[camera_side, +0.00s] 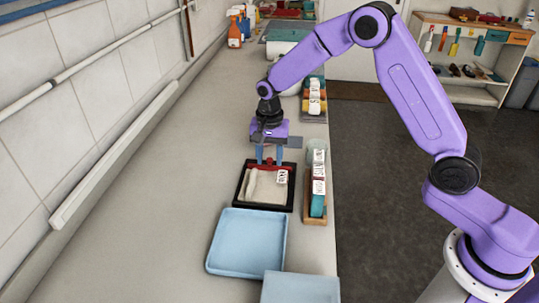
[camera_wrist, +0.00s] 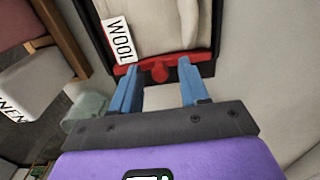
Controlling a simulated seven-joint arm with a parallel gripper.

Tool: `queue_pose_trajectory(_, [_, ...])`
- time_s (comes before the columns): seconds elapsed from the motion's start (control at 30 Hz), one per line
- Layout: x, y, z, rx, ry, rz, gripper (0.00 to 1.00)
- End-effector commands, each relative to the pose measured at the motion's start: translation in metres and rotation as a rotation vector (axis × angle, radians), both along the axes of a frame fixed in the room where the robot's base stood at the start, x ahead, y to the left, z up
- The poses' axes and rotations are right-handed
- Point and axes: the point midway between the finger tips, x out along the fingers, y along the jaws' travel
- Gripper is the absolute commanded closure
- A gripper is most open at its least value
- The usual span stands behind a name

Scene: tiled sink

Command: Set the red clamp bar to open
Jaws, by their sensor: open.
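The red clamp bar (camera_side: 268,168) lies across the far end of a dark frame (camera_side: 239,191) on the counter. In the wrist view the red clamp bar (camera_wrist: 140,73) shows a round red knob (camera_wrist: 160,72) at its middle. Pale cloth (camera_side: 266,188) lies in the frame, with a white tag (camera_wrist: 118,40) reading "WOOL" at one side. My gripper (camera_side: 269,158) points down over the bar. In the wrist view my gripper's blue fingers (camera_wrist: 160,82) are open, one on each side of the knob and apart from it. Whether they touch the bar is unclear.
A blue tray (camera_side: 245,244) and a second pale blue tray (camera_side: 300,288) stand in front of the frame. A wooden holder (camera_side: 316,212) with labelled rolls stands close on the right, near the counter edge. Bare counter (camera_side: 170,190) lies to the left.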

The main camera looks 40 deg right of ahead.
Motion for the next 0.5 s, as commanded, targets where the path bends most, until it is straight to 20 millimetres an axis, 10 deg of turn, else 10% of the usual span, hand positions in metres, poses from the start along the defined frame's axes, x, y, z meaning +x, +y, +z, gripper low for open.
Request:
queue_pose_trajectory(0.07, [0.0000,0.0000,0.0002,0.000,0.000,0.000,0.55])
queue_pose_trajectory(0.2, [-0.0001,0.0001,0.0004,0.000,0.000,0.000,1.00])
queue_pose_trajectory(0.5, [0.0081,-0.0076,0.0005,0.000,0.000,-0.003,1.00])
